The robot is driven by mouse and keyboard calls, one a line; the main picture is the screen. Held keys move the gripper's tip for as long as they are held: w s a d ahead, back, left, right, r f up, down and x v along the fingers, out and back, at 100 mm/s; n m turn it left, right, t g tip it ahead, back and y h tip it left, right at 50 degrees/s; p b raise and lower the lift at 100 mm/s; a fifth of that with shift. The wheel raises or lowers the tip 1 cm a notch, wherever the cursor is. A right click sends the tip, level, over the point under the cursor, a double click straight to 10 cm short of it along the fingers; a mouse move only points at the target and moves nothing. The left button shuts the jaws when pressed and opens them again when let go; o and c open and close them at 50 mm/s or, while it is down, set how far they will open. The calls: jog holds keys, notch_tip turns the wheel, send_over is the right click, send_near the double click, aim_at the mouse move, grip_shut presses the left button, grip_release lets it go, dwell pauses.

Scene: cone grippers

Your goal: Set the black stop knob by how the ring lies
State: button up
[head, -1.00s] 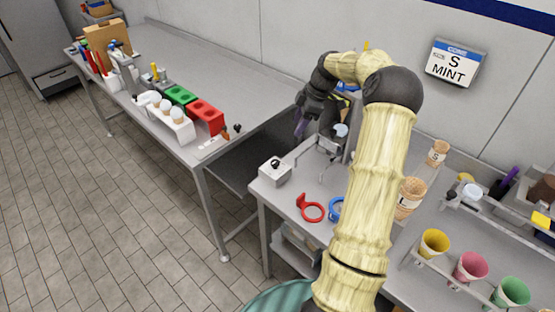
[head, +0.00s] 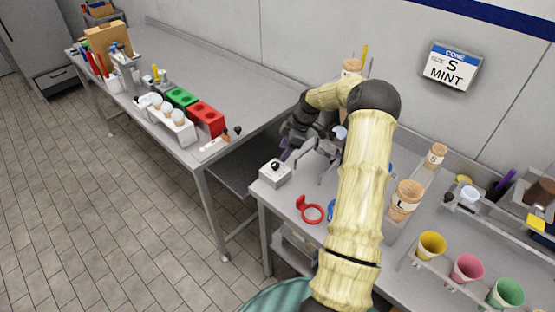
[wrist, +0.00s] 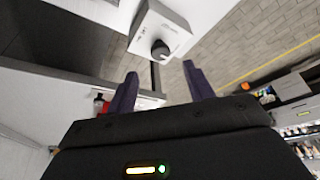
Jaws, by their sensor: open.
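The black stop knob (head: 275,165) sits on top of a small white box (head: 273,179) at the left corner of the near bench. In the wrist view the knob (wrist: 160,50) on its box (wrist: 152,22) lies just beyond and between my fingertips, apart from them. My gripper (wrist: 160,73) is open and empty, its two purple fingers spread. In the head view my gripper (head: 287,153) is beside the box, partly hidden by my wrist. A red ring (head: 312,221) with a raised tab lies flat on the bench. A blue ring (head: 331,211) is mostly hidden behind my arm.
A grey metal fixture (head: 312,147) stands close right of the box. Cones in holders, including a large one marked L (head: 405,201), fill the right side. A gap separates the two benches.

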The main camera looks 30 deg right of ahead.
aim_at(276, 164)
jog(key=p+x, duration=0.1)
jog(key=x, duration=0.5)
jog(key=shift+w+a+f, duration=0.1)
jog(key=shift+a+f, duration=0.05)
jog(key=shift+f, duration=0.15)
jog(key=shift+c, duration=0.2)
jog(key=c, duration=0.9)
